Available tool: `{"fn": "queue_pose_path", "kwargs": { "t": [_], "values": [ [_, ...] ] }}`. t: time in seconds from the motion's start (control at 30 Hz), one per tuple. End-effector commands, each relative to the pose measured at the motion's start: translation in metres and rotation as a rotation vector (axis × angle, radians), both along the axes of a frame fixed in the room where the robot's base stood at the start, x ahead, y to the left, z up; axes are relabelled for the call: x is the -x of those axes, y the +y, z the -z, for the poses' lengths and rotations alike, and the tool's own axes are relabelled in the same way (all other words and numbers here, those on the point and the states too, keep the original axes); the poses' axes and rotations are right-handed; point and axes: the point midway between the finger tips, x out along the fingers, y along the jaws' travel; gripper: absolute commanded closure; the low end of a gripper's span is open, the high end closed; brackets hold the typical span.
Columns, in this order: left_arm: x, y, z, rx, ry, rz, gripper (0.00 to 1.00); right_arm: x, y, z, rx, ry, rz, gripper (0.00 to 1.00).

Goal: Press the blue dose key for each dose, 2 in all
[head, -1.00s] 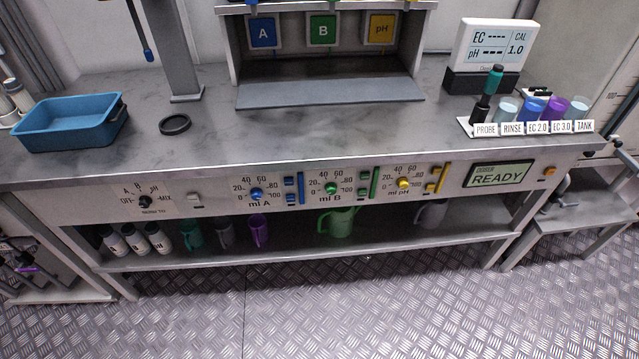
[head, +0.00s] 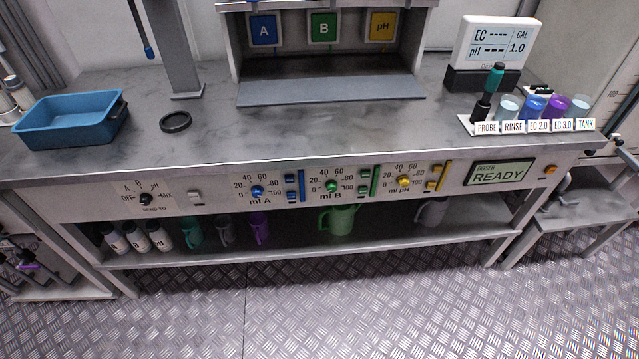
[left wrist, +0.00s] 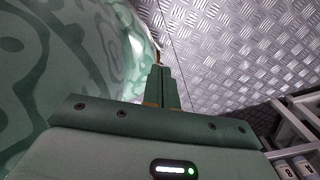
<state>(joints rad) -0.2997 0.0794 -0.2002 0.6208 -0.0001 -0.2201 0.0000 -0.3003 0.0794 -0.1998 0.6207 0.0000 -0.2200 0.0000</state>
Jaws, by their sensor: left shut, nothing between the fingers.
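The dosing panel (head: 330,205) runs along the bench front in the head view. Its A section has a blue knob (head: 257,191), two small blue keys (head: 291,180) one above the other, and a tall blue bar (head: 302,186) beside them. I cannot tell which of these is the dose key. The doser display (head: 499,174) reads READY. My left gripper (left wrist: 160,88) is shut and empty in the left wrist view, above the metal floor and apart from the panel. It does not show in the head view. My right gripper is in neither view.
Green and yellow controls sit right of the blue ones. A blue tray (head: 70,122) and black ring (head: 175,122) lie on the bench. Bottles and jugs stand on the lower shelf (head: 300,245). Probe and cups stand at the right. The floor in front is clear.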

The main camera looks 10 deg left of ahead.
Motion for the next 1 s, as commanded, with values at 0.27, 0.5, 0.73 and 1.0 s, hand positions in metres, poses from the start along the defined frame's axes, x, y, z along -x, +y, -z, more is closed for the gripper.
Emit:
{"fn": "queue_pose_path", "kwargs": {
  "t": [0.27, 0.5, 0.73, 1.0],
  "values": [
    [0.000, 0.000, 0.000, 0.000, 0.000, 0.000, 1.00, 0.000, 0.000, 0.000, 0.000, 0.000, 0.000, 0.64],
    [0.000, 0.000, 0.000, 0.000, 0.001, 0.000, 1.00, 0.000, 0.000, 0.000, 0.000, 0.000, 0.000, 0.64],
    [0.000, 0.000, 0.000, 0.000, 0.001, 0.000, 1.00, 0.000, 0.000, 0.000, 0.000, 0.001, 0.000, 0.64],
    [-0.016, 0.005, 0.008, -0.007, -0.018, 0.001, 1.00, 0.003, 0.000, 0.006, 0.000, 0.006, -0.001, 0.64]
  ]
}}
